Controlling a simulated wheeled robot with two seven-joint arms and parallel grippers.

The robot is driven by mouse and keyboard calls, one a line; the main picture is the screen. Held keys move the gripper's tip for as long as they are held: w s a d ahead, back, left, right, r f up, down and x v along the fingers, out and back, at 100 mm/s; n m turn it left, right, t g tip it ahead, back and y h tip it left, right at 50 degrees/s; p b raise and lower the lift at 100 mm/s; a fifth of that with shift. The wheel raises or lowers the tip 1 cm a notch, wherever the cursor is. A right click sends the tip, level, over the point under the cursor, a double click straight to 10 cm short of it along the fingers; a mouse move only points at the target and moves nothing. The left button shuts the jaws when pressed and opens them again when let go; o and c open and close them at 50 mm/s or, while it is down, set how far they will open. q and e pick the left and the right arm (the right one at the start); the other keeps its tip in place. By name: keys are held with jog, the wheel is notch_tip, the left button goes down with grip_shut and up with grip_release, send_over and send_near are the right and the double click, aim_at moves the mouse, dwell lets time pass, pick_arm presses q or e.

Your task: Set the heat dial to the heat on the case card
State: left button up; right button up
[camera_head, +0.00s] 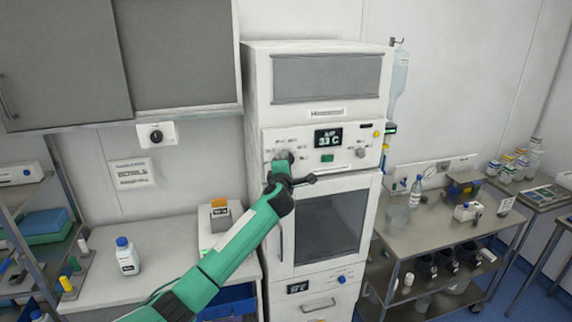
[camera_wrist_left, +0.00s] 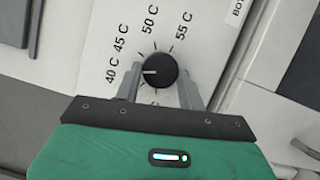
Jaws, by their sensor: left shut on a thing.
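The heat dial (camera_wrist_left: 158,70) is a round black knob on a white panel with printed marks 40 C, 45 C, 50 C and 55 C. Its white pointer line points left in the wrist view, toward the 40 C mark (camera_wrist_left: 112,70). My left gripper (camera_wrist_left: 160,82) has one finger on each side of the knob and is shut on it. In the head view my left gripper (camera_head: 287,163) is at the left of the white cabinet's control panel (camera_head: 372,134), covering most of the dial. The cabinet's display (camera_head: 328,138) appears to read 33 C. I cannot identify the case card for certain. My right gripper is not in view.
A printed sign (camera_head: 131,173) hangs on the wall at left; its text is too blurred to read surely. A bottle (camera_head: 127,256) stands on the left counter. A steel trolley (camera_head: 450,240) with several items stands at right. The cabinet's glass door (camera_head: 335,225) is closed below the panel.

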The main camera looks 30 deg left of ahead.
pick_arm(q)
jog(key=shift+f, duration=0.1)
jog(key=o, duration=1)
jog(key=shift+b+v, duration=2.5)
jog(key=shift+v, duration=4.4)
